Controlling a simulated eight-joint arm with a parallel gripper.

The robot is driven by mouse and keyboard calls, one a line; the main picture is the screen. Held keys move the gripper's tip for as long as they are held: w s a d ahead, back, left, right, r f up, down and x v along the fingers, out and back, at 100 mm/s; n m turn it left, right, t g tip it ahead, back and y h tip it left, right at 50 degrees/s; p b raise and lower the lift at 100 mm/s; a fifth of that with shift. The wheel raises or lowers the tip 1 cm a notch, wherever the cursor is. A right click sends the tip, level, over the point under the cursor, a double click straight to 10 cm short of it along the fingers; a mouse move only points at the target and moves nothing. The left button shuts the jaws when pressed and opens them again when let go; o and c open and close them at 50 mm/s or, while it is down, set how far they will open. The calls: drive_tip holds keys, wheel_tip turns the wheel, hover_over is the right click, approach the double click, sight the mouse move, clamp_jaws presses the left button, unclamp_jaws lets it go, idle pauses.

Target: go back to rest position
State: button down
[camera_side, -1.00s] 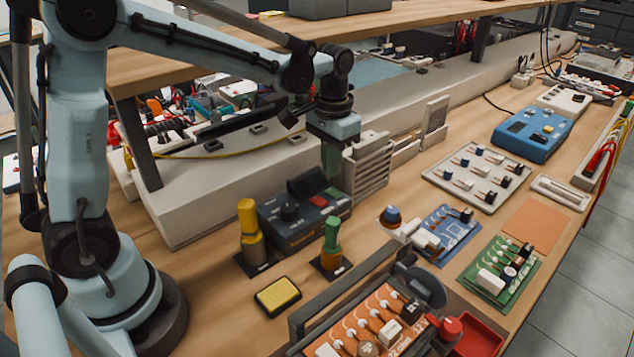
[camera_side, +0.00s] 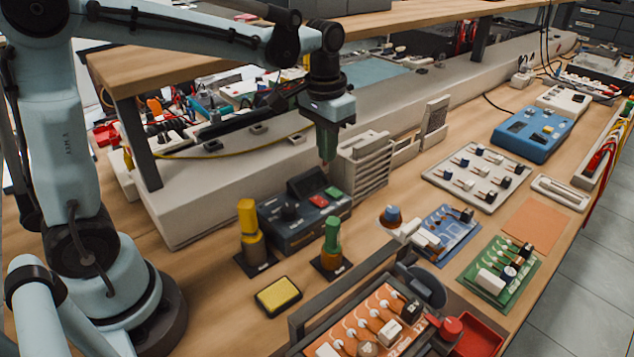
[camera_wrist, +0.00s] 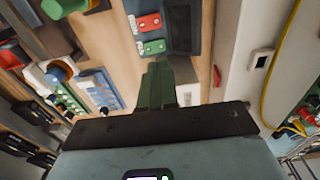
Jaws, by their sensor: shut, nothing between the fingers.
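My gripper (camera_side: 326,155) is shut and empty, its green fingers pointing down in the side view. It hangs in the air above and behind the dark control box (camera_side: 290,222) with red and green buttons, just left of the pale slotted rack (camera_side: 362,165). In the wrist view the closed green fingers of my gripper (camera_wrist: 157,75) point toward the box's red and green buttons (camera_wrist: 150,35), with the bench below. No held object shows.
A yellow-handled tool (camera_side: 248,228) and a green-handled tool (camera_side: 332,240) stand upright in front. A yellow sponge pad (camera_side: 278,296) lies nearby. An orange board (camera_side: 372,325) sits in a frame at the front. A wooden shelf (camera_side: 200,65) runs behind my arm.

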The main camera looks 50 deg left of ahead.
drive_tip(key=s+t, duration=0.6)
drive_tip(key=s, duration=0.5)
drive_tip(key=shift+d+t, duration=0.15)
drive_tip(key=shift+t, duration=0.15)
drive_tip(key=shift+s, duration=0.1)
idle(0.4)
